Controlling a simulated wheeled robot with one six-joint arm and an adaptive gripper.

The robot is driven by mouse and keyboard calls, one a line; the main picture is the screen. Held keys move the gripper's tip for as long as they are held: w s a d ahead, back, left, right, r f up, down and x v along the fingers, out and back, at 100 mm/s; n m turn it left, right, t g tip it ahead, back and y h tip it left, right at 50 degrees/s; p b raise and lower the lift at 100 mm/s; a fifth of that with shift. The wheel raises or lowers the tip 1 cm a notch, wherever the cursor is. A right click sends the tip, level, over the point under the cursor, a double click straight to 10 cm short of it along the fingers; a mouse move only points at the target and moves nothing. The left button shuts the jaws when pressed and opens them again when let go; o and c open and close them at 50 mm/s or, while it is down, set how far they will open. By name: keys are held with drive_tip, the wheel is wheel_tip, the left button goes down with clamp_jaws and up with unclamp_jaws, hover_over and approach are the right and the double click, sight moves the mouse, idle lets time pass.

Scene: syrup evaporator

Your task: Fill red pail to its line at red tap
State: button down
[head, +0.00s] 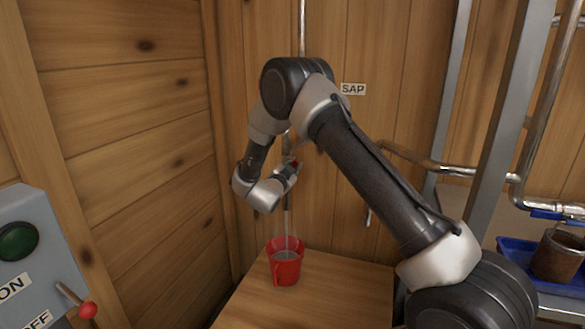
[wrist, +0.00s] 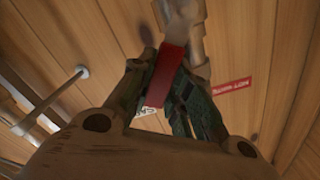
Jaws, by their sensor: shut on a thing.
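The red pail (head: 287,270) stands upright on a wooden stand under the tap. A thin, pale stream (head: 287,222) runs down into it, and greyish liquid shows inside; I cannot make out where its surface stands against the line. My gripper (head: 290,166) is at the tap on the back wall, above the pail. In the wrist view my gripper (wrist: 168,95) is shut on the red tap handle (wrist: 166,74), which lies between its dark fingers. The tap body (wrist: 180,22) shows just beyond it. In the head view my wrist mostly hides the tap.
The wooden stand top (head: 335,290) is bare right of the pail. A grey control box (head: 30,250) with a green button and red-knobbed lever is at left. Metal pipes (head: 430,165) and a blue tray (head: 515,250) with a rusty can are at right. A SAP sign (head: 353,89) hangs behind.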

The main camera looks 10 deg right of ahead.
drive_tip(key=shift+f, duration=0.1)
drive_tip(key=m, duration=0.1)
drive_tip(key=d+f+m, duration=0.1)
drive_tip(key=shift+s+m, duration=0.35)
drive_tip(key=shift+m, duration=0.05)
drive_tip(key=shift+s+d+f+m, duration=0.2)
drive_tip(key=shift+f+m, duration=0.5)
drive_tip(key=shift+m, duration=0.65)
drive_tip(key=shift+s+d+f+m, duration=0.1)
drive_tip(key=shift+d+f+m, duration=0.1)
drive_tip(key=shift+f+m, duration=0.85)
drive_tip(key=shift+s+d+f+m, duration=0.15)
drive_tip(key=shift+f+m, duration=0.25)
drive_tip(key=shift+m, duration=1.2)
drive_tip(key=c, duration=1.3)
unclamp_jaws()
drive_tip(key=shift+c, duration=0.2)
